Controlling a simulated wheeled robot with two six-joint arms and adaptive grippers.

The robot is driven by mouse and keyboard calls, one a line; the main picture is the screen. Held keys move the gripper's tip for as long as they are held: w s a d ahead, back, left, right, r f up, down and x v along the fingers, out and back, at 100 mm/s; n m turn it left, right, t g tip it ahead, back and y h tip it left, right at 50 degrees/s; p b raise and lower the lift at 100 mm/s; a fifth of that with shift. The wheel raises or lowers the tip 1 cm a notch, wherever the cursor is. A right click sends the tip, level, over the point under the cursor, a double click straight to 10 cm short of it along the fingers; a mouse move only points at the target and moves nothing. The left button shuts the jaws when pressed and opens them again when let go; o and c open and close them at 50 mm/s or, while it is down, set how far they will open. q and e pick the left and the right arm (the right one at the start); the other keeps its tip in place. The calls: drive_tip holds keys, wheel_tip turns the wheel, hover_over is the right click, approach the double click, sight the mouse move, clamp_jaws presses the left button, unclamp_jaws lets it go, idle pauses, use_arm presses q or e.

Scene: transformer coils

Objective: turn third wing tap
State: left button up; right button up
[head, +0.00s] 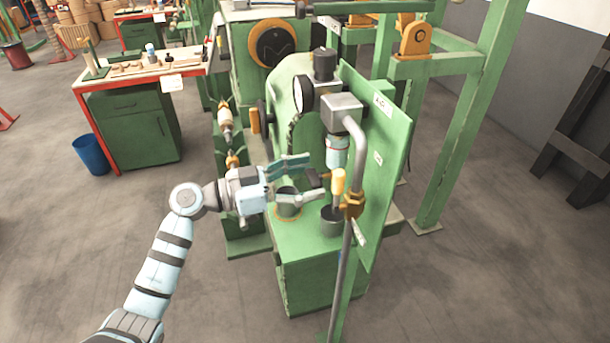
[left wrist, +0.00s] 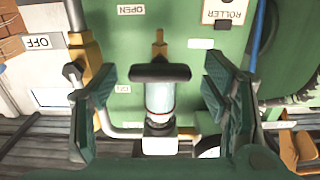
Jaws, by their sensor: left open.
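My left gripper (head: 310,180) reaches in from the left towards the green machine's upright panel (head: 388,165). In the left wrist view its fingers (left wrist: 160,92) are wide apart and empty. A black wing-shaped handle (left wrist: 160,73) lies crosswise between them, in front of a brass stem (left wrist: 159,45) and a clear cylinder (left wrist: 160,101). The fingers show on either side of the handle with a gap; contact is not visible. I cannot tell which tap counts as third. My right gripper is out of view.
A yellow lever (head: 338,182) and brass fitting (head: 353,205) on a grey pipe (head: 345,265) stand just right of the gripper. A grey cup (head: 331,222) sits below. A dial gauge (head: 303,96) is above. Open floor lies at lower left.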

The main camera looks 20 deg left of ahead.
use_arm(q)
drive_tip(key=c, duration=1.2)
drive_tip(key=shift+o, duration=0.2)
